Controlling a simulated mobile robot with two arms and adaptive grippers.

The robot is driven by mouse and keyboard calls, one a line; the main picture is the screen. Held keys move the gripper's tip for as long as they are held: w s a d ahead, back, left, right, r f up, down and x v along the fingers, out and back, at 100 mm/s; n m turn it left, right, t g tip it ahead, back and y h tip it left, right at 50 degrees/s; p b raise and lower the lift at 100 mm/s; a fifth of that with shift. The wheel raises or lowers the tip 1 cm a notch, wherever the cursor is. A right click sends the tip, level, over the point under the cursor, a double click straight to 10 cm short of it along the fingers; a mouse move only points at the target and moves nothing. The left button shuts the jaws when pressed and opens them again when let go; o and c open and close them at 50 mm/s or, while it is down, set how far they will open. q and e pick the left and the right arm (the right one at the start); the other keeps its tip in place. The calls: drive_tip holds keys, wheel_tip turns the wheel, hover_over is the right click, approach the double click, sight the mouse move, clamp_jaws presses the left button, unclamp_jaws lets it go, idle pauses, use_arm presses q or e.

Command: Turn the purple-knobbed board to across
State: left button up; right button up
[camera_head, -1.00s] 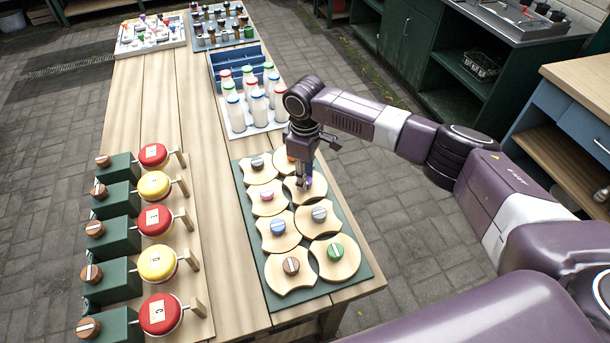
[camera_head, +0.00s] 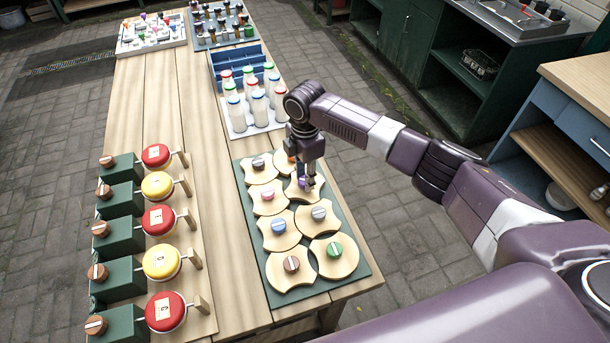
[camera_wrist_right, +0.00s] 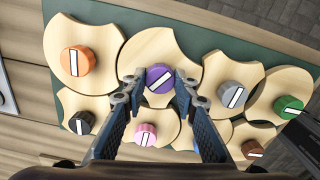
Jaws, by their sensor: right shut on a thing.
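The purple-knobbed board is a pale wooden disc with cut-out sides (camera_wrist_right: 150,45). It lies on the green base (camera_head: 352,272) among similar boards. Its purple knob (camera_wrist_right: 159,79) has a white bar that slants in the right wrist view. My right gripper (camera_wrist_right: 160,84) is shut on the purple knob, one fingertip on each side. In the head view my right gripper (camera_head: 305,182) points down over this board and partly hides it. My left gripper is not in view.
Neighbouring boards carry orange (camera_wrist_right: 76,61), pink (camera_wrist_right: 146,134), grey (camera_wrist_right: 232,95) and green (camera_head: 334,250) knobs, close around. Milk bottles (camera_head: 257,105) stand behind the base. Red and yellow round drums (camera_head: 162,262) line the left side.

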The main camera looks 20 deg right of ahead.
drive_tip(key=n, duration=0.3)
drive_tip(key=shift+r+n, duration=0.1)
drive_tip(key=shift+n, duration=1.8)
drive_tip(key=o, duration=1.2)
drive_tip(key=shift+c, duration=0.2)
wheel_tip(320, 180, up, 12)
